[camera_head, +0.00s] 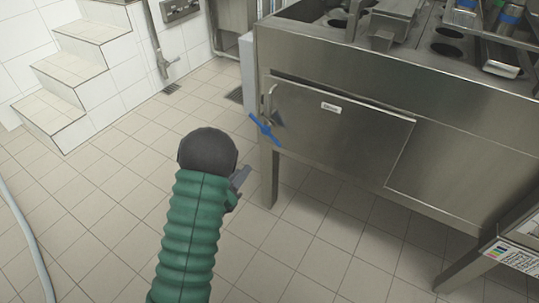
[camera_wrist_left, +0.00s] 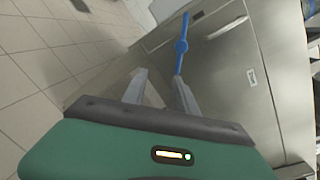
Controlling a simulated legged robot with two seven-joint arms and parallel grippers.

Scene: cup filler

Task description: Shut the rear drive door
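The drive door (camera_head: 345,132) is a flat steel panel with a small white label, low on the front of the steel machine. A blue latch (camera_head: 265,130) and a grey handle (camera_head: 271,98) sit at its left edge. The door looks nearly flush, but I cannot tell whether it is fully shut. My left gripper (camera_head: 241,178) is below and left of the latch, apart from it. In the left wrist view its fingers (camera_wrist_left: 159,76) are spread and empty, with the blue latch (camera_wrist_left: 182,46) and door (camera_wrist_left: 225,75) beyond them. My right gripper is out of view.
The steel machine (camera_head: 470,160) stands on legs (camera_head: 270,178) over a tiled floor (camera_head: 110,215). White tiled steps (camera_head: 75,75) rise at the upper left. A pale hose (camera_head: 27,230) lies at the far left. Floor around my left arm is clear.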

